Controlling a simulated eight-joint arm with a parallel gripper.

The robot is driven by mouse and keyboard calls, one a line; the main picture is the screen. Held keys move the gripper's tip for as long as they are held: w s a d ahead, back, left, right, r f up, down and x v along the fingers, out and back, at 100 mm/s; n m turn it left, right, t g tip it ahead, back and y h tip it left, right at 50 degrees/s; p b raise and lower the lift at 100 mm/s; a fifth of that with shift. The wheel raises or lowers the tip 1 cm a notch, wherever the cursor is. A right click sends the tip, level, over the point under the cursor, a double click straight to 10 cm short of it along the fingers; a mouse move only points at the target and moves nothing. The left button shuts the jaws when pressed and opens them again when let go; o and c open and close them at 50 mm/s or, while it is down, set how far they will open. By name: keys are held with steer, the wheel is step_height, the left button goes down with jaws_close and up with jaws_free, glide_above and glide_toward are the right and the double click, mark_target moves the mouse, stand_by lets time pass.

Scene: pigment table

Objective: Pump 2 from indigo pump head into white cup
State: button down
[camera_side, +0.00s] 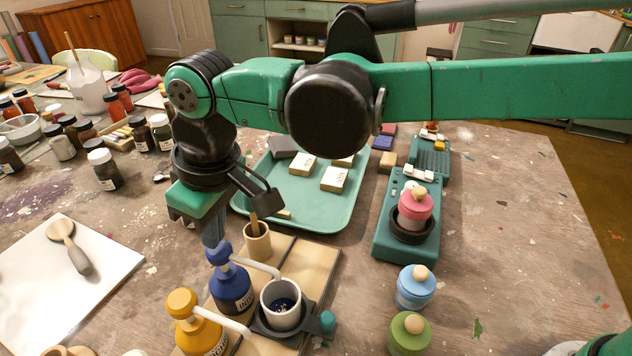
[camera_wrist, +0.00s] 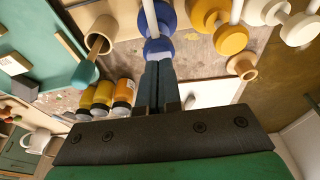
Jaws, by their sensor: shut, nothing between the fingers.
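The indigo bottle (camera_side: 232,290) stands upright on a wooden board, labelled in white. Its blue pump head (camera_side: 219,252) has a white spout reaching right over the white cup (camera_side: 281,314). The cup sits in a dark holder and has dark blue liquid inside. My gripper (camera_side: 214,242) is shut and empty, pointing down with its fingertips right at the top of the pump head. In the wrist view, the shut fingertips (camera_wrist: 159,64) meet the blue pump head (camera_wrist: 158,47); I cannot tell whether they press on it. I cannot make out the white cup in the wrist view.
A yellow pump bottle (camera_side: 196,330) stands close in front of the indigo one. A wooden pot (camera_side: 257,243) with a stick stands just behind. A green tray (camera_side: 318,215) with blocks lies farther back. Blue (camera_side: 415,290) and green (camera_side: 409,336) jars stand at right.

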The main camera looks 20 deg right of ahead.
steer(key=shift+f, duration=1.05)
steer(key=shift+r, duration=1.65)
steer(key=shift+r, duration=3)
